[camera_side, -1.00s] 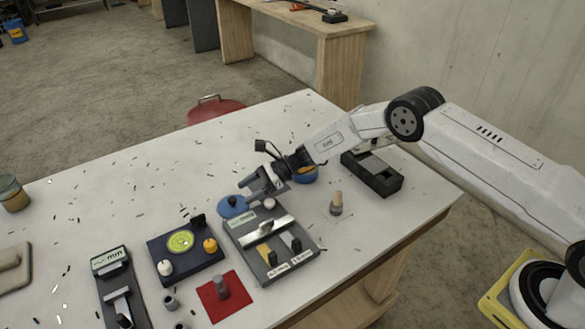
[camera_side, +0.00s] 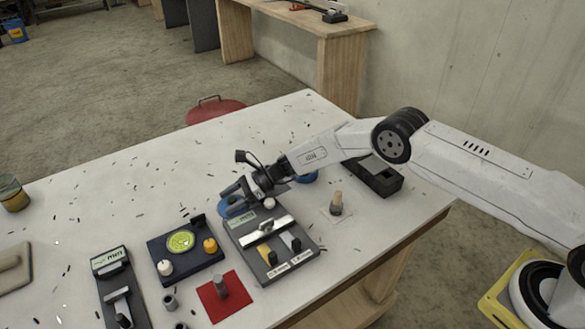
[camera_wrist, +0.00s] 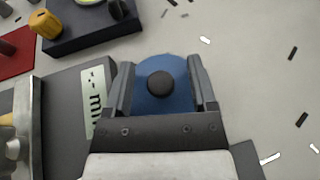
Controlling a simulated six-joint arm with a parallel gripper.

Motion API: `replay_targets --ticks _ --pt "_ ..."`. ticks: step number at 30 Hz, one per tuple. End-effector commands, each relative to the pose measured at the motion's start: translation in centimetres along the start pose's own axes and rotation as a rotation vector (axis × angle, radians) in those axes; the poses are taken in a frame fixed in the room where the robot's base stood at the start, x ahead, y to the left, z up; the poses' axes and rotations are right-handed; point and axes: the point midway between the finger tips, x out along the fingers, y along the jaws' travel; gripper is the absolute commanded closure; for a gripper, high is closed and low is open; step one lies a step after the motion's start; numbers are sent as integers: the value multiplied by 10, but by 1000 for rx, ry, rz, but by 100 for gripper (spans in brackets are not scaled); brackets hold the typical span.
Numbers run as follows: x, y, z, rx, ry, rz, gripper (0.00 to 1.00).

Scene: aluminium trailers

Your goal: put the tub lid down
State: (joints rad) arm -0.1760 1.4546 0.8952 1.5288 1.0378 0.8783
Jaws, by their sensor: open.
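The tub lid (camera_wrist: 160,104) is a blue disc with a dark round knob. In the wrist view it lies between the two fingers of my gripper (camera_wrist: 161,88), with a finger on each side of the knob. In the side view the lid (camera_side: 226,211) lies on the white table behind the grey gauge board, partly hidden by my gripper (camera_side: 232,196). My gripper is open and low over the lid. The blue tub (camera_side: 308,177) stands behind my wrist, mostly hidden by the arm.
The grey board (camera_side: 250,258) with sliding blocks is close in front of the lid. A dark box (camera_side: 378,182) stands to the right, and a small peg (camera_side: 336,204) stands before it. A dark dial base (camera_side: 200,262) is at the left. The table behind is clear except for scattered slivers.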

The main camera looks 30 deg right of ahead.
Motion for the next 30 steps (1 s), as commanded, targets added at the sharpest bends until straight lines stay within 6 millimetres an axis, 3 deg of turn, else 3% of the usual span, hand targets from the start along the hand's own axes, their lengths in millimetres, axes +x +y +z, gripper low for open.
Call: replay_targets --ticks 10,17,30 --pt "0 0 0 0 0 0 27" --pt "0 0 0 0 0 0 100" --pt "-1 0 2 0 0 0 100"
